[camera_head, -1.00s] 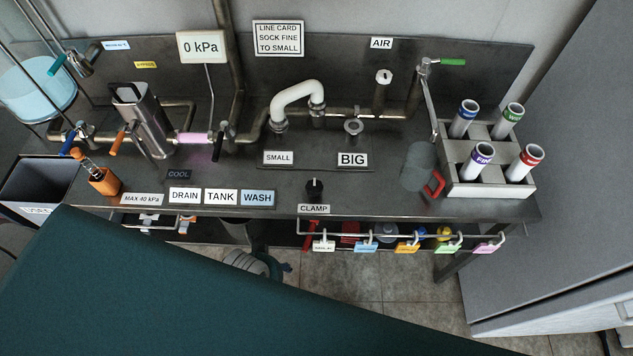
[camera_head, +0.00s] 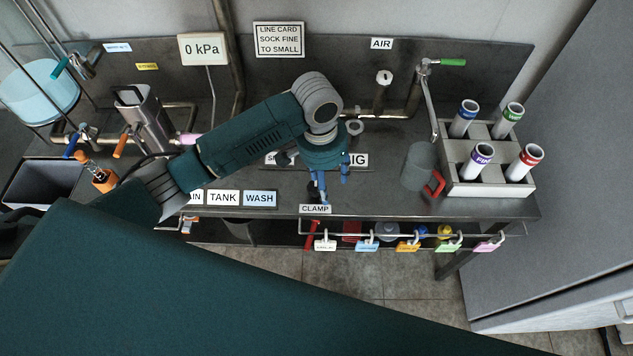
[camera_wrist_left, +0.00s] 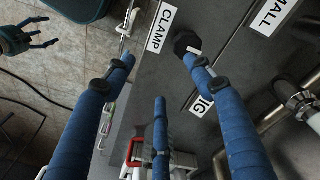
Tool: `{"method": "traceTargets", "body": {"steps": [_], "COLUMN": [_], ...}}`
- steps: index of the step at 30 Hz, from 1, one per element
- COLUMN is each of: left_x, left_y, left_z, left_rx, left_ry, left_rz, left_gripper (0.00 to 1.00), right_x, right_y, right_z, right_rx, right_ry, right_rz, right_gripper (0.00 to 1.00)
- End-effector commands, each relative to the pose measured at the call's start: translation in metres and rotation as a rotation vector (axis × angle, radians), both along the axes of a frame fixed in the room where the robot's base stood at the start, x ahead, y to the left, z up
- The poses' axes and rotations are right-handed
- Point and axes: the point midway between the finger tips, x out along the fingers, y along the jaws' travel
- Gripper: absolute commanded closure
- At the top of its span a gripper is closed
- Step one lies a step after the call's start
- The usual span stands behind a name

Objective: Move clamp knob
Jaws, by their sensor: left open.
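The black clamp knob (camera_wrist_left: 187,42) shows in the left wrist view, beside the white CLAMP label (camera_wrist_left: 161,28). It is partly covered by the tip of one blue finger of my left gripper (camera_wrist_left: 160,70). The fingers are spread open and hold nothing. I cannot tell whether that finger touches the knob.
A grey mug with a red handle (camera_head: 418,168) stands right of my left gripper. Coloured tags hang from a rail (camera_head: 410,235) below the front edge.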

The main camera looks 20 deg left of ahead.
Motion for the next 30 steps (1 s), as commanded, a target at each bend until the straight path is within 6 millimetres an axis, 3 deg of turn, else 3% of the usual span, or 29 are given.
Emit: {"method": "traceTargets", "body": {"steps": [1, 5, 10, 24, 30], "left_x": [0.012, 0.024, 0.027, 0.027, 0.027], "left_y": [0.012, 0.030, 0.037, 0.036, 0.036], "left_z": [0.012, 0.028, 0.028, -0.052, -0.071], "left_rx": [0.032, 0.075, 0.092, 0.091, 0.089], "left_ry": [0.005, 0.029, 0.042, 0.039, 0.038], "left_rz": [0.018, 0.055, 0.071, 0.070, 0.070], "left_gripper": [0.46, 0.46, 0.46, 0.46, 0.46], "right_x": [0.000, 0.000, 0.000, -0.001, -0.001], "right_y": [0.003, 0.006, 0.006, -0.003, -0.003], "right_z": [0.000, 0.000, 0.002, 0.016, 0.018], "right_rx": [0.003, 0.007, 0.007, -0.003, -0.004], "right_ry": [0.000, 0.000, 0.001, 0.002, 0.003], "right_rz": [-0.001, -0.001, -0.002, -0.002, -0.003], "right_gripper": [0.30, 0.30, 0.30, 0.30, 0.30]}}
